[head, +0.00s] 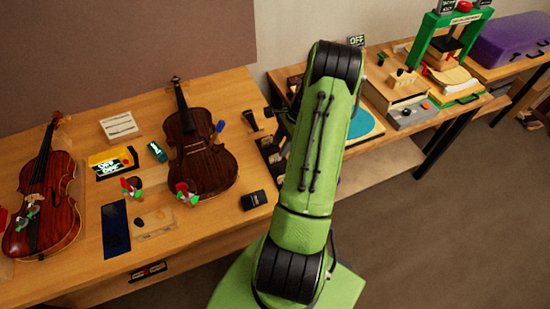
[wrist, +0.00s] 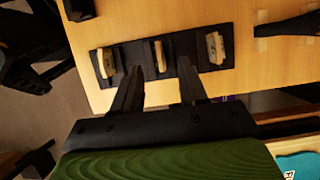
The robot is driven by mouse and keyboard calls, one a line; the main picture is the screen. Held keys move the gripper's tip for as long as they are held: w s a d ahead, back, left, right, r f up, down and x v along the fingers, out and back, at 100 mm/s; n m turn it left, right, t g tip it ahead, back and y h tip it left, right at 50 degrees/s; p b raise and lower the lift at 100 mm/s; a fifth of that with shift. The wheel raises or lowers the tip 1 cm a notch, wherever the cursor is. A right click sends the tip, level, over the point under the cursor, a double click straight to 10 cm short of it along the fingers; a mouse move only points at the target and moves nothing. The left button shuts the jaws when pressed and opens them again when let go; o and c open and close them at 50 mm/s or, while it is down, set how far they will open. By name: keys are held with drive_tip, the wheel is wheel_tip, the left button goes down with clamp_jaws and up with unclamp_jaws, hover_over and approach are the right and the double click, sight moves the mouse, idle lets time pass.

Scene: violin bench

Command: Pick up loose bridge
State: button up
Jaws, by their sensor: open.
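Three small tan wooden bridges stand on a black holder (wrist: 134,50) in the wrist view: a left one (wrist: 106,63), a middle one (wrist: 159,56) and a right one (wrist: 215,48). I cannot tell which of them the task calls loose. My gripper (wrist: 160,72) is open and empty, its two black fingers pointing at the holder. The middle bridge lies between the lines of the fingers, just beyond the tips; I see no contact. In the head view the holder (head: 268,151) is partly hidden behind my green arm, which also covers most of the gripper.
One violin (head: 200,150) lies left of the holder, and another (head: 42,195) lies at the far left of the bench (head: 90,270). A small black box (head: 253,200) sits near the front edge.

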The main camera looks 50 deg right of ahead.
sight(275, 155)
drive_tip(key=x, duration=0.4)
clamp_jaws()
